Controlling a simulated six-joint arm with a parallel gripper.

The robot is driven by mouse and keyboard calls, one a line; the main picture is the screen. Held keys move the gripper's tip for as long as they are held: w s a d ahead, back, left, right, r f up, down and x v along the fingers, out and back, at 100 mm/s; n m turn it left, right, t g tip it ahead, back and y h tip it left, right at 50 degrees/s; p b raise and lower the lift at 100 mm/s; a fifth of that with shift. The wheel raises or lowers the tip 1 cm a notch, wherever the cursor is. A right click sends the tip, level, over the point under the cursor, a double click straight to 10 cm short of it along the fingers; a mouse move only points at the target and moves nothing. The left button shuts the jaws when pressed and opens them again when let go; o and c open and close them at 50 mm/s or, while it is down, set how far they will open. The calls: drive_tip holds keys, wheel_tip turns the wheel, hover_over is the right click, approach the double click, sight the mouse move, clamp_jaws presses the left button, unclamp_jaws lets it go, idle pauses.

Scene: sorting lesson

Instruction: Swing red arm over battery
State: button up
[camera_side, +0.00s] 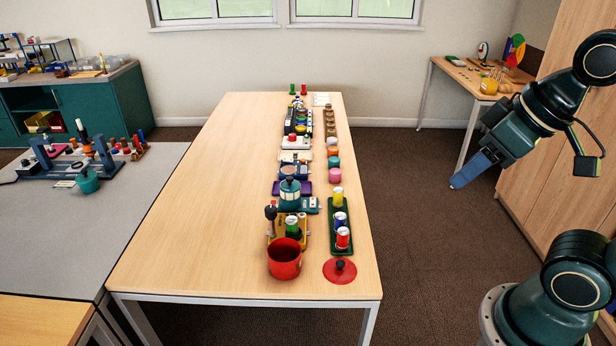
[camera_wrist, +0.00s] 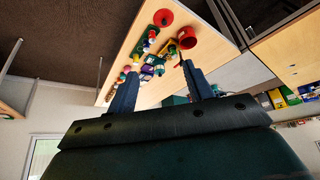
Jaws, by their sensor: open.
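My gripper (camera_side: 458,183) is in the air to the right of the long wooden table in the side view, well apart from everything on it. In the wrist view, my gripper (camera_wrist: 158,78) has its two fingers wide apart with nothing held between them. A green can-like cylinder (camera_side: 292,226) stands in a yellow stand (camera_side: 271,229) near the table's front. Yellow (camera_side: 338,197), blue (camera_side: 340,220) and red (camera_side: 343,238) cylinders stand on a green tray (camera_side: 335,252). I cannot tell which thing is the battery, and I cannot make out a red arm.
A red pot (camera_side: 284,260) and red lid (camera_side: 340,271) sit at the front of the wooden table (camera_side: 190,230). A teal pot (camera_side: 290,194) and several small devices line up behind. The table's left half is clear. A grey bench (camera_side: 140,200) adjoins it.

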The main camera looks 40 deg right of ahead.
drive_tip(key=w+r+n+g, duration=0.1)
drive_tip(key=w+r+n, duration=0.3)
drive_tip(key=w, duration=0.7)
drive_tip(key=n+g, duration=0.5)
drive_tip(key=n, duration=0.9)
hover_over(271, 209)
wheel_tip(271, 209, down, 19)
drive_tip(key=shift+w+r, duration=0.15)
drive_tip(key=shift+r, duration=0.05)
drive_tip(key=shift+f, duration=0.1)
drive_tip(key=shift+f, duration=6.8)
drive_tip(key=shift+c, duration=0.4)
